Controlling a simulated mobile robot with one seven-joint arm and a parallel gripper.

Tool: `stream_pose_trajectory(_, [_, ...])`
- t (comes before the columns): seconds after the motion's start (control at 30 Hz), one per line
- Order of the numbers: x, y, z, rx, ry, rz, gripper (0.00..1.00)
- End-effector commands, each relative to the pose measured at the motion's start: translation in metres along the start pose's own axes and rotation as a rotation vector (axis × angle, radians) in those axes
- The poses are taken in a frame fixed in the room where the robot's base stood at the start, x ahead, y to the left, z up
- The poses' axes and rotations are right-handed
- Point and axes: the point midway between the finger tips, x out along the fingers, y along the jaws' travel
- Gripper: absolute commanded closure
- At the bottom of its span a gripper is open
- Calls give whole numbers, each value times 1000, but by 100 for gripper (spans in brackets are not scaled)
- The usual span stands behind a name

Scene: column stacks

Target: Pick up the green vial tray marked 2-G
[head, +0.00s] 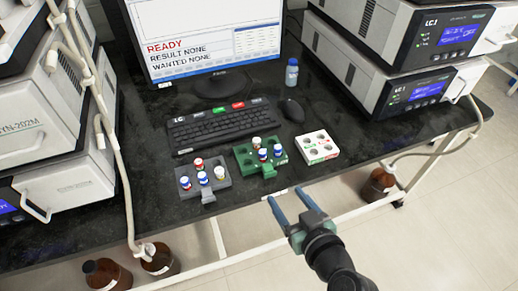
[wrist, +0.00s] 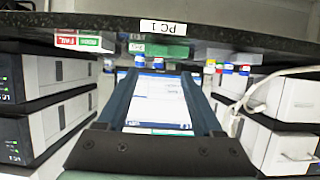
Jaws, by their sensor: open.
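The green vial tray (head: 242,160) lies on the dark bench near its front edge, in front of the keyboard. It holds a few vials with blue and red caps, and its tab points toward the edge. No 2-G marking is readable. My gripper (head: 286,197) is open and empty, in front of the bench edge and a little right of the tray, apart from it.
A grey tray (head: 190,185) with several vials stands left of the green one, a white tray (head: 317,147) close on its right. Behind are a keyboard (head: 215,125), mouse (head: 292,110), small bottle (head: 291,75) and monitor (head: 205,40). Instrument stacks flank the bench.

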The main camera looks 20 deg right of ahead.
Motion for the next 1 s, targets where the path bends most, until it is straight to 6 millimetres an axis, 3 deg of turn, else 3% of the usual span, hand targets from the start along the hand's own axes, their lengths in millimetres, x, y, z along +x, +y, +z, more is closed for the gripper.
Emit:
stream_pose_trajectory(0.23, [47,0,-1,-1,2,-1,32])
stream_pose_trajectory(0.47, [62,0,-1,-2,1,0,32])
stream_pose_trajectory(0.8, [105,2,-3,-1,3,0,32])
stream_pose_trajectory(1.0, [111,2,-3,-1,2,0,32])
